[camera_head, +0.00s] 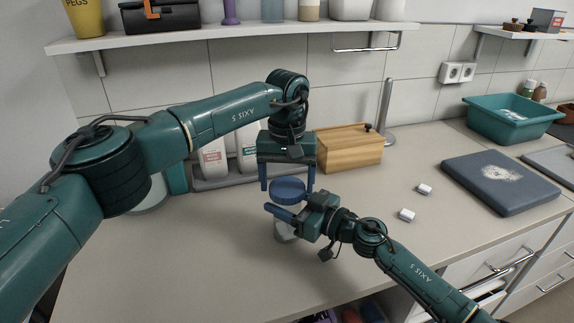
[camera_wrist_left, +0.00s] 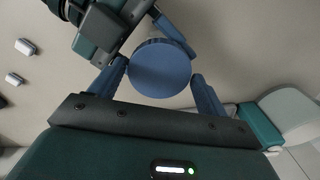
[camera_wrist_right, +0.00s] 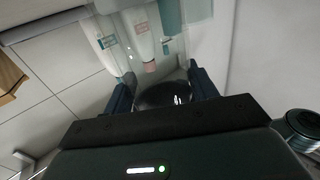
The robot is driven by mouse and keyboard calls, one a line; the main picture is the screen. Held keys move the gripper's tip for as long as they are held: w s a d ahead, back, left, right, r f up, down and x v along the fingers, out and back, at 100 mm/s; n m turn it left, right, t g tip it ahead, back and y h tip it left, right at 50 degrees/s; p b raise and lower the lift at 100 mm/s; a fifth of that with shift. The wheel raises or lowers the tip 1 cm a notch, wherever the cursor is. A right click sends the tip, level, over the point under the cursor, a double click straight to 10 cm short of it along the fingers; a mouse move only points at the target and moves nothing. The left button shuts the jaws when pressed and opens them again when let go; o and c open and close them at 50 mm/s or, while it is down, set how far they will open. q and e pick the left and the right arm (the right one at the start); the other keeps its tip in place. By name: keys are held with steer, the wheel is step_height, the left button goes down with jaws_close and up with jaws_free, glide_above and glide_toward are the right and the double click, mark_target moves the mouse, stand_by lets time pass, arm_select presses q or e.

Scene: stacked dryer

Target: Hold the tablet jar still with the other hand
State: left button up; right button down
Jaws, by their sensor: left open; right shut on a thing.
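The tablet jar (camera_head: 284,231) stands upright on the counter with a round blue lid (camera_head: 288,189) on top. My right gripper (camera_head: 284,212) reaches in from the right and is shut on the jar just below the lid. My left gripper (camera_head: 287,181) points down from above. It is open, with one finger on each side of the lid. In the left wrist view the lid (camera_wrist_left: 160,68) lies between the left fingertips, and I cannot tell whether they touch it. Much of the jar body is hidden by my right gripper. In the right wrist view a dark round shape lies between the right fingers.
A wooden box (camera_head: 345,150) and white bottles (camera_head: 213,158) stand behind the jar. Two small white blocks (camera_head: 424,189) (camera_head: 406,215) lie to its right. A dark blue slab (camera_head: 502,184) and a teal basin (camera_head: 510,118) are farther right. The front left counter is clear.

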arm_select(q)
steer(key=shift+f, duration=0.3)
steer(key=shift+c, duration=0.6)
